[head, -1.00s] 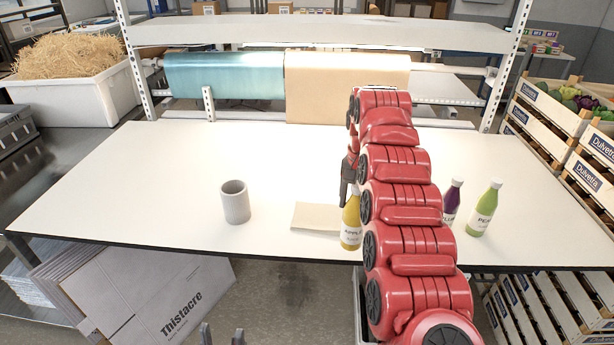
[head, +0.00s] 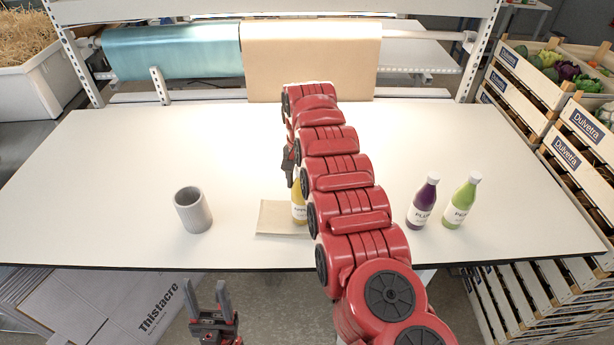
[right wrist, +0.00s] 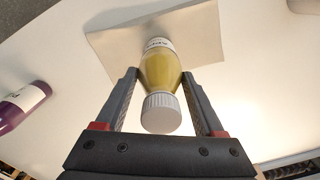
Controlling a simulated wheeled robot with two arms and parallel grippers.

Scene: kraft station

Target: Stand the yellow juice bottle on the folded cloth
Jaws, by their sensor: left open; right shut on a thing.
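The yellow juice bottle (head: 299,208) is partly hidden behind my right arm in the head view. My right gripper (head: 290,168) is shut on it. In the right wrist view, the bottle (right wrist: 160,72) with its white cap sits between the fingers of the right gripper (right wrist: 160,78). The bottle looks upright, over the right part of the beige folded cloth (head: 270,222); I cannot tell whether its base touches it. The cloth also shows beyond the bottle in the right wrist view (right wrist: 115,45). My left gripper (head: 221,296) is open and empty, in front of the table edge.
A grey cup (head: 193,211) stands left of the cloth on the white table (head: 120,165). A purple bottle (head: 422,205) and a green bottle (head: 461,202) stand to the right. Paper rolls (head: 310,60) hang at the back. Crates (head: 565,150) stand at the right.

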